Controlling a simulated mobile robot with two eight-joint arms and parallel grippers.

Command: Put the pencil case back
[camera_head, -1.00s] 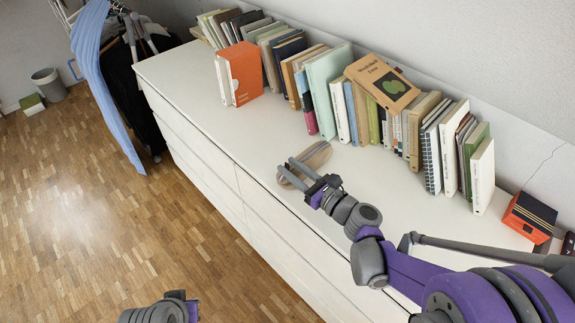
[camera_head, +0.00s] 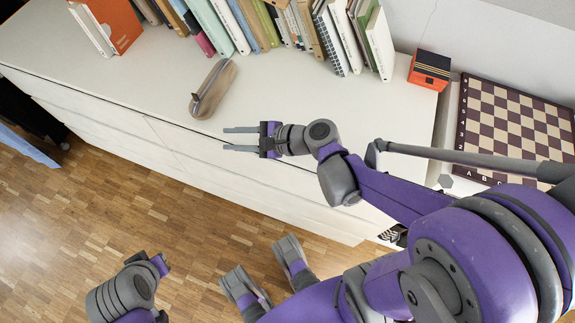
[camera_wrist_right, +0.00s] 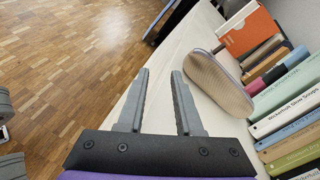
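The pencil case (camera_head: 213,90), a long brownish rounded case, lies on the white dresser top (camera_head: 300,100) in front of the books. It also shows in the right wrist view (camera_wrist_right: 218,84), beyond and to the right of my right fingers. My right gripper (camera_head: 240,139) is open and empty, near the dresser's front edge, to the lower right of the case and apart from it. Its two fingers stand apart in the wrist view (camera_wrist_right: 160,100). My left gripper (camera_head: 161,264) is low on the left over the floor; its fingers cannot be made out.
A row of books (camera_head: 280,25) stands along the wall, with an orange book (camera_head: 108,24) at the left. An orange-black box (camera_head: 429,69) is at the dresser's right end, near a chessboard (camera_head: 515,120). The dresser's drawer fronts (camera_head: 110,140) look shut. The wooden floor (camera_head: 75,225) is clear.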

